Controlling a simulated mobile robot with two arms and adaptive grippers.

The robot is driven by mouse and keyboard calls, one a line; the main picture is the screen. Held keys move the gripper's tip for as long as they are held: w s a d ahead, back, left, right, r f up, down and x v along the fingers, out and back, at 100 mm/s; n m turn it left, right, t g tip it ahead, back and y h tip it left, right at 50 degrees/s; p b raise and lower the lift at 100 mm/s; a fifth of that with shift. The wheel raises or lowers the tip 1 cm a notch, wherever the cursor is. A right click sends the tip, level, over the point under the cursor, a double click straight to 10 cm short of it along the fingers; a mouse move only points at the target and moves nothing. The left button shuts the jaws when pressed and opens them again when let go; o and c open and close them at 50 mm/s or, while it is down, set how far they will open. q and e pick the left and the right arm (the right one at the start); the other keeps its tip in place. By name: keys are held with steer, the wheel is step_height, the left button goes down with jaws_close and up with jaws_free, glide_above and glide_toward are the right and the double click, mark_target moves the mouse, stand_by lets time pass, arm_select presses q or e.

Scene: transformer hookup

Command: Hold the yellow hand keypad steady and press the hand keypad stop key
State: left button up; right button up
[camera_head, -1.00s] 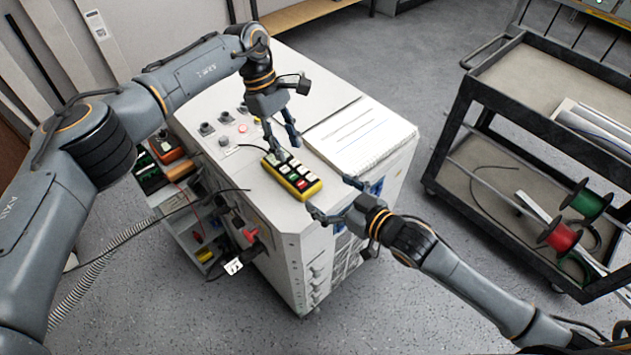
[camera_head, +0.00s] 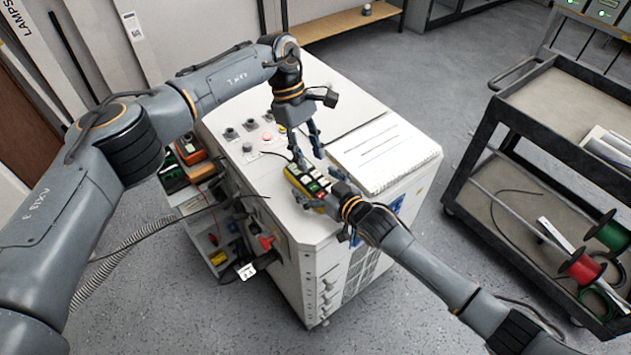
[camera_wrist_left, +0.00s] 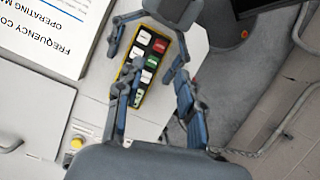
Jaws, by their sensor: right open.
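The yellow hand keypad (camera_head: 293,178) lies on the white cabinet top, with white, red and green keys. In the left wrist view the keypad (camera_wrist_left: 153,62) shows between the grippers' fingers. My left gripper (camera_head: 309,155) is open above the keypad's far end; its fingers (camera_wrist_left: 157,110) are spread apart in the wrist view, with nothing between them gripped. My right gripper (camera_head: 322,200) is open at the keypad's near end, its fingers (camera_wrist_left: 145,50) on either side of it. Whether they touch it I cannot tell. The right hand hides part of the keypad.
Knobs and a red button (camera_head: 267,137) are on the cabinet's far left. A dark cart (camera_head: 530,165) with wire spools stands at right, across clear floor.

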steer(key=shift+c, duration=0.2)
steer(key=c, duration=1.5)
arm_select(q)
jaws_close()
arm_select(e)
steer(key=shift+c, duration=0.5)
